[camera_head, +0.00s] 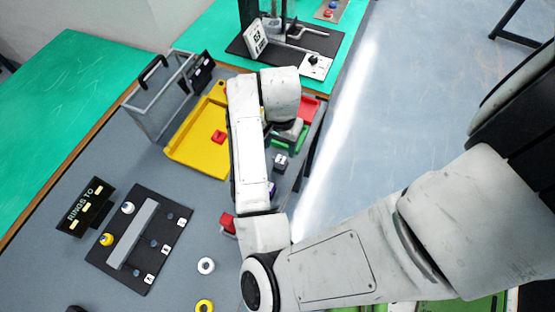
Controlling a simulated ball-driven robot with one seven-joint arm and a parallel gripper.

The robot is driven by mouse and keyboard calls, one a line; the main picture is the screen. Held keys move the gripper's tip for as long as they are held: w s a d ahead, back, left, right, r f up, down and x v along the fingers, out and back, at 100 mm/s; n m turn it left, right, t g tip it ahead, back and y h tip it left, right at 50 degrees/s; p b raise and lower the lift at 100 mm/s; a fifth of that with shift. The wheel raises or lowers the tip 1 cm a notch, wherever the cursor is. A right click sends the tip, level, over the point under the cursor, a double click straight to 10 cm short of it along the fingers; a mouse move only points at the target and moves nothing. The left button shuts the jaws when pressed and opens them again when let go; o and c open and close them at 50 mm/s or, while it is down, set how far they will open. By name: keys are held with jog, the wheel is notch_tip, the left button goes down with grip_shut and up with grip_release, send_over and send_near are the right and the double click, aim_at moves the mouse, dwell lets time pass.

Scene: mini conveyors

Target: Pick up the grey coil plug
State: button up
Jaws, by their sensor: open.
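My gripper (287,133) shows small and partly covered by my arm, above the far right part of the grey table, beside the green and red pieces there. It is open, and I see nothing held in it. A small dark grey block-like piece (281,162) with a pale top lies just below it in the picture, apart from it. It may be the grey coil plug, but it is too small to tell. My forearm hides part of the table to the left of it.
A red tray (308,107) and a green tray (301,138) are near my gripper. A ring board (139,238), a white ring (206,266) and a yellow ring (204,306) are nearer. A wire-frame carrier (160,98) stands at the back left.

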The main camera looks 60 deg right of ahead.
aim_at(281, 159)
notch_tip(281, 159, down, 4)
jog(key=shift+f, duration=0.15)
jog(key=shift+s+d+f+p, duration=0.1)
jog(key=shift+f+p, duration=0.1)
jog(key=shift+f, duration=1.15)
jog(key=shift+d+f+p, duration=0.1)
jog(key=shift+f+p, duration=0.05)
jog(key=shift+f, duration=1.15)
jog(key=shift+c, duration=0.3)
jog(key=c, duration=1)
jog(key=shift+r, duration=0.1)
